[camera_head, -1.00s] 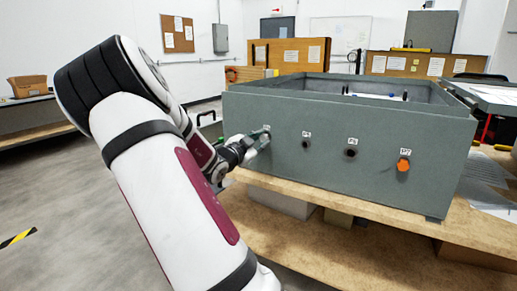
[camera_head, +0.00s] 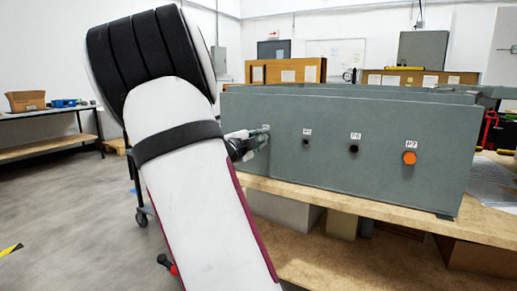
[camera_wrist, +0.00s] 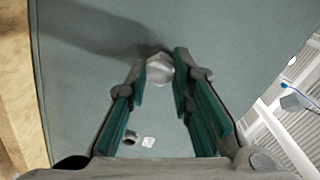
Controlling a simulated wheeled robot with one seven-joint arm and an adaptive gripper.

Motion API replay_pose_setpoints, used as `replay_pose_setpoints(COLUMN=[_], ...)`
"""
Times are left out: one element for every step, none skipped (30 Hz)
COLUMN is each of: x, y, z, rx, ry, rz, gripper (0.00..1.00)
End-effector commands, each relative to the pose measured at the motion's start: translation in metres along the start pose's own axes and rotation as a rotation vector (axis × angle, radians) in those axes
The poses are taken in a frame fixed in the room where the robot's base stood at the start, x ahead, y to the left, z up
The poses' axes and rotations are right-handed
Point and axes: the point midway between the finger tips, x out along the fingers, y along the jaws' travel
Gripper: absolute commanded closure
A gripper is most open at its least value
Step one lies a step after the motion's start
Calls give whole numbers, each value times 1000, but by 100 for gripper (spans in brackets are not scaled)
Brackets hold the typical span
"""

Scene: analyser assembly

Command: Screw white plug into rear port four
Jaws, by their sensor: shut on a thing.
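My gripper (camera_head: 264,135) is at the left end of the grey box's (camera_head: 330,185) front panel, close against it. In the wrist view its green-lined fingers (camera_wrist: 160,75) are shut on the white plug (camera_wrist: 160,67), whose hexagonal head faces the camera. The plug is at the panel surface; the port behind it is hidden, so I cannot tell how deep it sits. In the head view my fingers hide the plug. To the right along the panel are two dark open ports, one (camera_head: 306,142) and another (camera_head: 354,149) labelled P6, then an orange plug (camera_head: 409,158) at P7.
The box stands on a wooden bench (camera_head: 370,209) whose front edge runs below the panel. In the wrist view a dark port (camera_wrist: 130,138) with a white label (camera_wrist: 148,142) lies near the gripper's base. Open floor (camera_head: 60,200) is at the left.

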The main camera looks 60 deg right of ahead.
Motion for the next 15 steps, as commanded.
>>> replay_pose_setpoints(x=[1, 1, 1, 1, 2, 2, 2, 2, 2, 2, 2, 2, 2, 2, 2], y=[4, 4, 4, 4, 4, 4, 4, 5, 5, 5, 4, 4, 4, 4, 4], z=[-2, -2, -2, -2, -2, -2, -2, -2, -2, -2, -2, -2, -2, -2, -2], rx=[32, 49, 71, 89, 107, 130, 147, 165, 190, 207, 224, 248, 266, 283, 307], ry=[4, 4, 3, 3, 3, 3, 2, 2, 1, 1, 0, -1, -1, -2, -2], rz=[3, 3, 2, 2, 2, 2, 2, 2, 3, 2, 2, 1, 1, 1, 2], gripper=[100, 100, 100, 100, 100, 100, 100, 100, 100, 100, 100, 100, 100, 100, 100])
